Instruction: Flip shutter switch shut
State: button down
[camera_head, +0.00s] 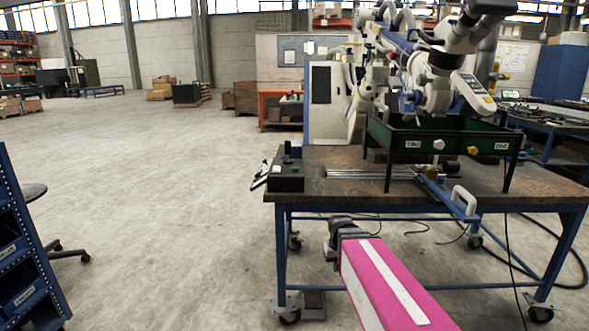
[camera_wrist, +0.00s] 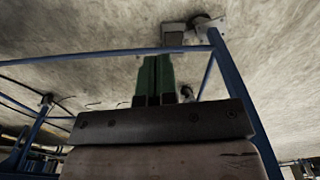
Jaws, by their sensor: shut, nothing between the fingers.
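A microscope arm (camera_head: 435,75), white with dark joints, stands over the worktable (camera_head: 330,196). A green frame (camera_head: 445,144) on the table carries labels and a white and a yellow knob on its front. A black control box (camera_head: 286,182) with an upright stub sits on the table's left end. I cannot tell which part is the shutter switch or how it is set. My gripper (camera_head: 341,226) is in front of the table, apart from the box and frame. In the wrist view its green fingers (camera_wrist: 157,62) are together and empty, with floor and blue table legs beyond.
A white handle (camera_head: 464,200) on a blue bar juts over the table's front edge. Blue table legs (camera_head: 281,258) on casters stand near my arm, with black cables on the floor. A blue bin rack (camera_head: 20,255) is at the left.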

jog(key=s+d+f+m, duration=0.1)
jog(key=s+d+f, duration=0.2)
jog(key=s+f, duration=0.2)
jog(key=shift+s+d+f, duration=0.15)
jog(key=shift+s+d, duration=0.2)
jog(key=shift+s, duration=0.25)
